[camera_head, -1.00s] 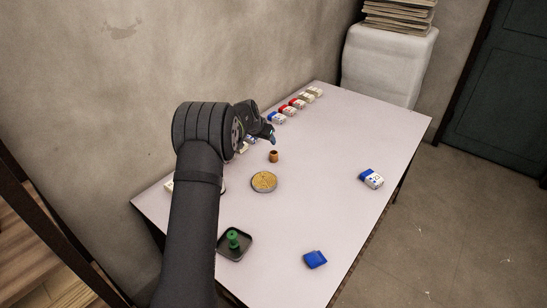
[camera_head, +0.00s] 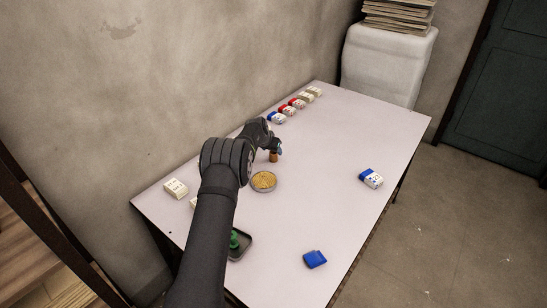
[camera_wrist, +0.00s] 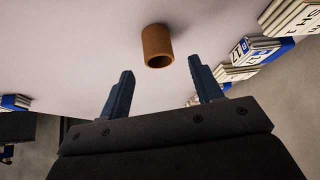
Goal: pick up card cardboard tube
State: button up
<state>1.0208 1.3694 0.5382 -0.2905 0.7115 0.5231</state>
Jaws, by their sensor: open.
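The cardboard tube (camera_head: 273,157) is a short brown cylinder standing on the table, just beyond a round dish. In the wrist view the tube (camera_wrist: 157,46) shows its dark open end and lies ahead of the fingertips, roughly centred in the gap between them. My gripper (camera_wrist: 160,75) is open and empty, its two dark blue fingers spread apart. In the head view my gripper (camera_head: 276,147) is close to the tube, by its top. The wrist view shows no finger touching the tube.
A round dish of yellow bits (camera_head: 263,181) sits near the tube. A dark tray (camera_head: 243,246) with a green object is partly behind my arm. Several small boxes (camera_head: 291,108) line the wall side. A blue-white box (camera_head: 371,179) and blue packet (camera_head: 315,259) lie right; the middle right is clear.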

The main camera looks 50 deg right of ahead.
aim_at(274, 153)
jog(key=shift+x, duration=2.35)
jog(key=shift+a, duration=0.15)
jog(key=c, duration=1)
